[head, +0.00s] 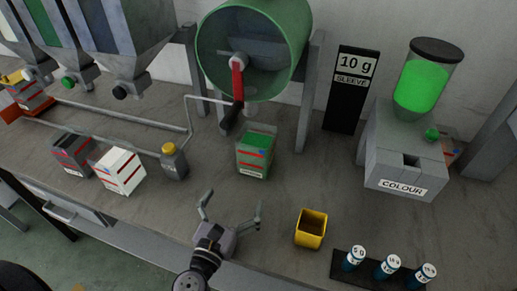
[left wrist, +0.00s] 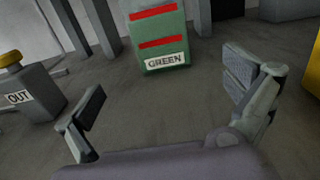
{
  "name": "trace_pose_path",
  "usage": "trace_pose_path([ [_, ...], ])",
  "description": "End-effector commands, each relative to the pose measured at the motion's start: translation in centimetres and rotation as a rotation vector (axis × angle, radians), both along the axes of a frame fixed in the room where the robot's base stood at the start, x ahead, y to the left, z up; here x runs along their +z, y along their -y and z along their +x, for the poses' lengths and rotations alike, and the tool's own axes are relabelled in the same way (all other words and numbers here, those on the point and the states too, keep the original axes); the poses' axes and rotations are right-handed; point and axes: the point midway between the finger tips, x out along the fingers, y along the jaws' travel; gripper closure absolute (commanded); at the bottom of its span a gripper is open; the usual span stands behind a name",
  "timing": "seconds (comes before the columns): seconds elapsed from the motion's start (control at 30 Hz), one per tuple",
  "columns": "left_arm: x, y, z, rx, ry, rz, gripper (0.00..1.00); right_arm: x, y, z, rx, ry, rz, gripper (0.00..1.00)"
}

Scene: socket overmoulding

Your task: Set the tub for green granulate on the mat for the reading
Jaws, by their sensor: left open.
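The green tub (head: 254,157), with red bands and a GREEN label, stands upright on the bench below the large green drum. It also shows at the top of the left wrist view (left wrist: 160,36), its upper part cut off. My left gripper (head: 231,203) is open and empty, its fingers spread toward the tub. It is on the near side of the tub, apart from it. In the left wrist view the tub is beyond and between the fingers. I cannot make out the reading mat in either view. My right gripper is not in view.
A yellow bin (head: 311,229) stands right of my gripper. A black rack (head: 345,270) holds three labelled cylinders. A grey OUT post (head: 174,164), a white tub (head: 119,171) and a dark tub (head: 73,153) stand left. The COLOUR machine (head: 402,157) stands right. Bench is bare around the green tub.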

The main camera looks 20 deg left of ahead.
Motion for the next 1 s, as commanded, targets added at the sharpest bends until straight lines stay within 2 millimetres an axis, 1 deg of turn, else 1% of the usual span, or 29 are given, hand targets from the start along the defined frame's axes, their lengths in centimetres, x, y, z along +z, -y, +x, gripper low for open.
trace_pose_path([
  [0.03, 0.6, 0.0, 1.0, 0.001, 0.003, -0.001, 0.00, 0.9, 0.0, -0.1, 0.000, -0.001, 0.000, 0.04],
  [0.1, 0.6, 0.1, 2.5, 0.001, 0.003, 0.002, 0.00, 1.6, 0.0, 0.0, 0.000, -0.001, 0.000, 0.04],
  [0.3, 0.7, 0.2, 7.0, 0.000, 0.004, 0.001, 0.00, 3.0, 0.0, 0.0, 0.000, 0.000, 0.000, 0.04],
  [0.4, 0.5, 0.3, 8.9, 0.000, 0.003, 0.001, 0.00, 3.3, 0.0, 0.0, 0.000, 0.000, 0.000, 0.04],
  [0.53, 0.3, 0.4, 10.6, 0.000, 0.002, 0.000, 0.00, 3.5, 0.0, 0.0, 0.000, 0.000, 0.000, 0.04],
  [0.77, 0.4, 0.5, 12.2, -0.001, 0.001, 0.001, 0.00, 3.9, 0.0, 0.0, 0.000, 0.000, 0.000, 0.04],
  [0.9, 0.8, 0.6, 14.4, 0.000, 0.002, 0.002, 0.00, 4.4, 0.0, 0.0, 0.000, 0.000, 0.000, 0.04],
  [1.0, 0.6, 0.6, 15.7, 0.000, 0.002, 0.001, 0.00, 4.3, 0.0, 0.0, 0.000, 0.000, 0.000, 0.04],
])
